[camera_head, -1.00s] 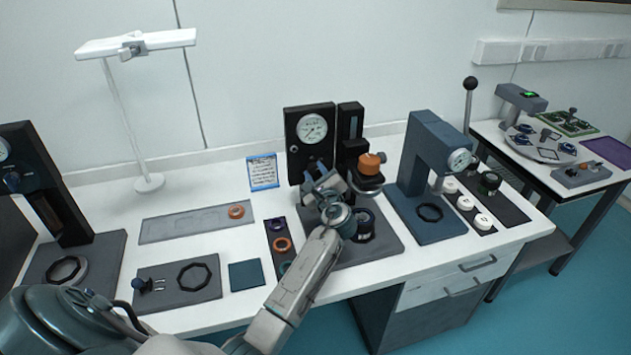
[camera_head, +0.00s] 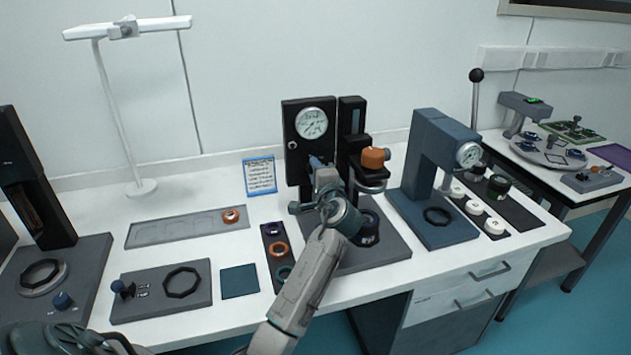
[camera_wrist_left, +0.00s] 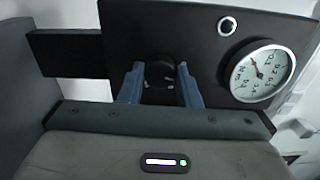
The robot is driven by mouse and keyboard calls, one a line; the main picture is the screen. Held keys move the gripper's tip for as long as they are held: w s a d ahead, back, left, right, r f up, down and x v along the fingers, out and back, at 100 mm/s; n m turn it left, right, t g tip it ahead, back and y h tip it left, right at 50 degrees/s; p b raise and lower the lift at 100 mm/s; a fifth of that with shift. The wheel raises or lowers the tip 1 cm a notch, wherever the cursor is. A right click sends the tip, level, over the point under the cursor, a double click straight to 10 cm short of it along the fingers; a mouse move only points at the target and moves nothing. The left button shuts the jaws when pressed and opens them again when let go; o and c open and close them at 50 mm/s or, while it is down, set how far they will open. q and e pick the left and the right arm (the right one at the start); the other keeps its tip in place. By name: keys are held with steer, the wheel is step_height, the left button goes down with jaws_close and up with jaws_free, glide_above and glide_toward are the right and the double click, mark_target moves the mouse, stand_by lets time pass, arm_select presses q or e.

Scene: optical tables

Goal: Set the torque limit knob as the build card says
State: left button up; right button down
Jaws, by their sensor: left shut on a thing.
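The torque limit knob (camera_wrist_left: 160,75) is a dark round knob on the black panel (camera_wrist_left: 200,30), seen between my fingers in the left wrist view. My left gripper (camera_wrist_left: 157,82) has its two blue fingers on either side of the knob and is shut on it. In the head view my left gripper (camera_head: 317,163) reaches the lower part of the black gauge panel (camera_head: 292,122) and hides the knob. A white dial gauge (camera_head: 311,123) sits on the panel; it also shows in the wrist view (camera_wrist_left: 262,72). The build card (camera_head: 260,176) is blue-edged, its text too small to read.
An orange-topped part (camera_head: 374,157) sits just right of my gripper. A blue-grey press (camera_head: 432,150) with a gauge stands further right. A strip of coloured rings (camera_head: 279,250) and a grey tray (camera_head: 180,228) lie to the left. A tall white stand (camera_head: 118,110) is at the back left.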

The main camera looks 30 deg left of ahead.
arm_select(q)
steer(key=n+b, duration=0.2)
steer(key=shift+f+n, duration=0.15)
steer(key=shift+n, duration=0.15)
arm_select(e)
steer(key=shift+w+f, duration=0.15)
steer(key=shift+f, duration=0.45)
steer(key=shift+w+f, duration=0.15)
steer(key=shift+f, duration=0.4)
steer(key=shift+s, duration=0.1)
steer(key=shift+s+d, duration=0.1)
steer(key=shift+d, duration=0.05)
arm_select(q)
steer(key=o, duration=1)
steer(key=shift+c, duration=0.2)
steer(key=b+v, duration=0.2)
steer(key=v, duration=0.9)
arm_select(e)
steer(key=w+r, duration=0.2)
steer(key=w, duration=0.4)
steer(key=shift+w+a, duration=0.25)
steer(key=shift+a, duration=0.1)
